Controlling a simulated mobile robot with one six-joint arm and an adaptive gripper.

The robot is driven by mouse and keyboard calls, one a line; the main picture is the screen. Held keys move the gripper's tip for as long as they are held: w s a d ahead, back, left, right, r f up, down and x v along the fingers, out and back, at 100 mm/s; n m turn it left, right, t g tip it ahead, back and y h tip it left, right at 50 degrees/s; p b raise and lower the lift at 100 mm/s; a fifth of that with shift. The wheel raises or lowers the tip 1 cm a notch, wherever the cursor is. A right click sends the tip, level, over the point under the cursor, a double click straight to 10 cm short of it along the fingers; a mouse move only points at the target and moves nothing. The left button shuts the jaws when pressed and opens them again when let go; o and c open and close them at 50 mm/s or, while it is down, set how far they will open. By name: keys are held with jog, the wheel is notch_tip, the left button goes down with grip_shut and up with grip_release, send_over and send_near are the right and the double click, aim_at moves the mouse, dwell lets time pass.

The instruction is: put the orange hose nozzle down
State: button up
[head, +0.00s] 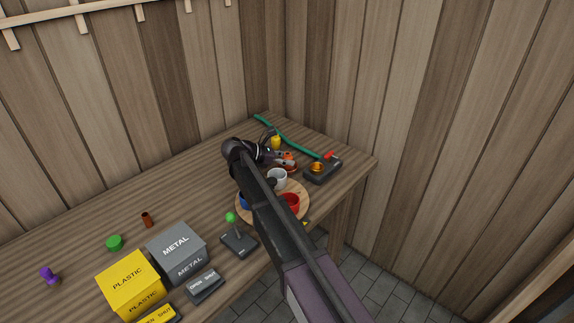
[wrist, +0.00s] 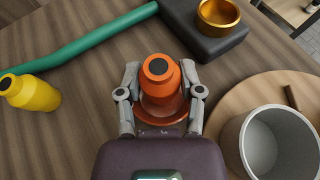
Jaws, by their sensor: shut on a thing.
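The orange hose nozzle (wrist: 160,82) is between the two fingers of my gripper (wrist: 160,98) in the wrist view. It looks upright, its dark round opening facing the camera. My gripper is shut on it. In the head view my gripper (head: 284,159) is at the far right part of the bench, with the orange nozzle (head: 288,156) at its tips. A wider orange-brown base or disc (wrist: 160,118) shows below the nozzle in the wrist view. I cannot tell whether the nozzle touches what lies under it.
A yellow nozzle (wrist: 32,93) and green hose (wrist: 85,45) lie left in the wrist view. A dark block with a brass ring (wrist: 218,14) is behind. A round wooden board (wrist: 232,102) with a grey-white cup (wrist: 278,142) is right. Plastic (head: 128,272) and metal (head: 177,240) boxes stand nearer.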

jog(key=shift+f, duration=0.45)
jog(key=o, duration=1)
jog(key=shift+o, duration=0.2)
jog(key=shift+r, duration=0.15)
jog(key=shift+r, duration=0.15)
jog(key=p+v, duration=0.4)
jog(key=v, duration=0.6)
jog(key=shift+a+r, duration=0.15)
jog(key=shift+a, duration=0.1)
jog(key=shift+s+a+r+p, duration=0.15)
jog(key=shift+s+a+p, duration=0.2)
jog(key=shift+a, duration=0.25)
